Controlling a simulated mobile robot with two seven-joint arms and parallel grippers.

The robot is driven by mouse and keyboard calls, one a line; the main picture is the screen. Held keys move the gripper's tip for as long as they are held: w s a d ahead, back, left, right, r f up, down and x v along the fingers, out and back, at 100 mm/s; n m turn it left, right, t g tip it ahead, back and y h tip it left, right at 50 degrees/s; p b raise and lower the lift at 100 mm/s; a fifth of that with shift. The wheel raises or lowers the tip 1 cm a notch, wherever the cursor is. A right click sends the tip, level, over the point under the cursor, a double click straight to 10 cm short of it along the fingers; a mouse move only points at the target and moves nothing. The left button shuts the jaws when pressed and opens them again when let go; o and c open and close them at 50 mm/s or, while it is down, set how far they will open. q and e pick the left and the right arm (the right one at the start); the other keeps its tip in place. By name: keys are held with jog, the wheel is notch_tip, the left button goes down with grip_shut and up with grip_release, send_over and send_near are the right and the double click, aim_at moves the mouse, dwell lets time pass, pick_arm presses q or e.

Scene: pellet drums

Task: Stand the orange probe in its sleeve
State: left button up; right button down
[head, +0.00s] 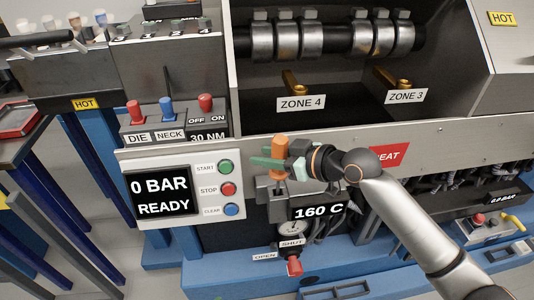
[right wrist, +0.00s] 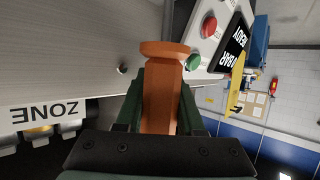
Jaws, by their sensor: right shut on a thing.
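The orange probe (head: 279,149) has a wide round cap and a thicker body. In the head view it is upright in my right gripper (head: 270,164), whose green fingers are shut around it. In the right wrist view the probe (right wrist: 161,100) sits between the two fingers (right wrist: 160,108), with its cap past them. A grey bracket (head: 272,190) with a dark stem is right below the probe and may hold the sleeve. The probe's lower end meets this bracket in the picture; I cannot tell whether it is inside, touching or above it. My left gripper is out of view.
A control panel (head: 180,169) with START, STOP and CLEAR buttons stands just left of the probe. A 160 C display (head: 319,211) is below right. A gauge (head: 293,228) and red-handled valve (head: 294,265) are lower down. The metal rail (head: 450,148) runs behind my right arm.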

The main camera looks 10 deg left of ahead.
jog(key=shift+f+b, duration=0.45)
jog(key=shift+f, duration=0.35)
jog(key=shift+f+b, duration=0.6)
jog(key=shift+f, duration=0.3)
jog(key=shift+f+b, duration=0.6)
jog(key=shift+f, duration=0.25)
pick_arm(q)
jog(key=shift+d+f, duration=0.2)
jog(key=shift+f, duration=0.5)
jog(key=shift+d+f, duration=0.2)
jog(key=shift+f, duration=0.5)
pick_arm(e)
jog(key=shift+f, duration=0.35)
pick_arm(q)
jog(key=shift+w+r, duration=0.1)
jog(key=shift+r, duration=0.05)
pick_arm(e)
jog(key=shift+c, duration=2.2)
grip_release()
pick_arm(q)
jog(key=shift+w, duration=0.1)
pick_arm(e)
jog(key=shift+d, duration=0.1)
jog(key=shift+d+r, duration=0.1)
